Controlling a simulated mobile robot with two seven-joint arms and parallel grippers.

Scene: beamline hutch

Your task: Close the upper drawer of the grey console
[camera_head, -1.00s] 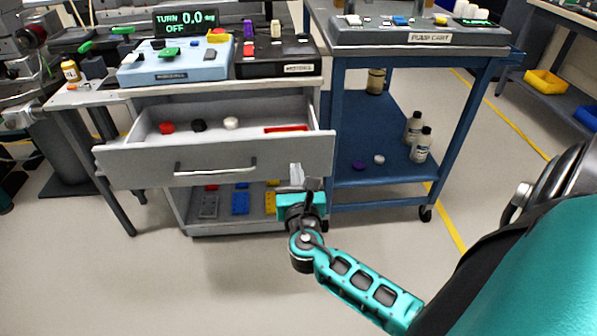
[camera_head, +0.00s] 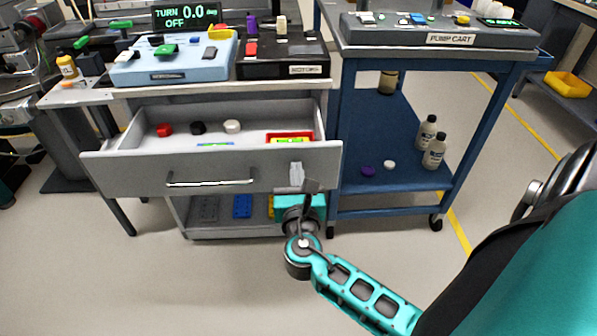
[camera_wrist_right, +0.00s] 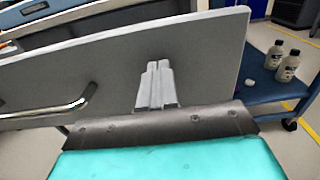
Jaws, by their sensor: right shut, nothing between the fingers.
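The grey console's upper drawer (camera_head: 120,172) is pulled open, with its front panel standing out below the worktop. A bar handle (camera_head: 210,182) runs across the left-middle of that panel. My right gripper (camera_head: 297,172) is shut and empty, its fingertips at the right part of the drawer front, well right of the handle. In the right wrist view the closed fingers (camera_wrist_right: 156,82) point at the grey panel (camera_wrist_right: 200,65), touching or very near it; I cannot tell which. The handle shows at the left there (camera_wrist_right: 50,108). My left gripper is not in view.
The drawer holds red (camera_head: 164,130), black (camera_head: 198,128) and white (camera_head: 232,126) round items and a red tray (camera_head: 290,137). A blue cart (camera_head: 400,208) with bottles (camera_head: 434,151) stands close on the right. Free floor lies in front.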

